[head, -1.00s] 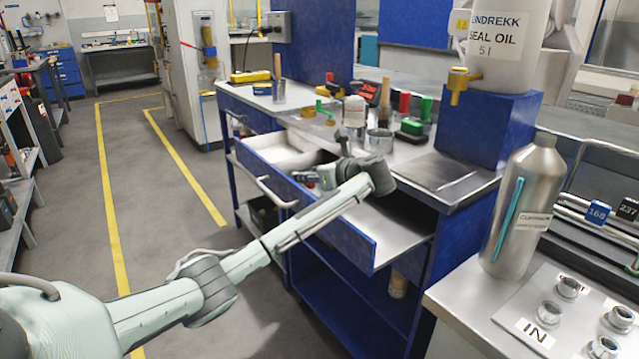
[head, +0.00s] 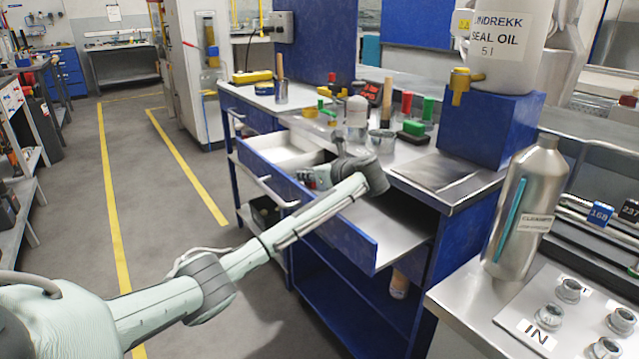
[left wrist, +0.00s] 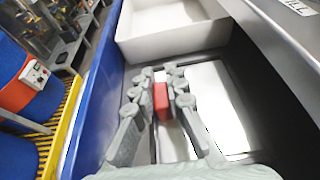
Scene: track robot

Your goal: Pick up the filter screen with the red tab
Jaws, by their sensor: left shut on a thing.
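My left gripper (left wrist: 158,92) is inside the open drawer, its grey fingers closed on both sides of a red tab (left wrist: 162,100). The tab belongs to the filter screen; the screen itself is mostly hidden by the fingers, and I cannot tell whether it is off the drawer floor. In the head view my left gripper (head: 325,177) is small and partly covered by my wrist. My right gripper does not show.
The open blue drawer (head: 340,222) has a white bin (left wrist: 172,28) at its far end. Above it, the cart top (head: 405,157) holds tins, colored bottles and a blue stand (head: 490,130) under an oil container. A metal bottle (head: 522,205) stands at right.

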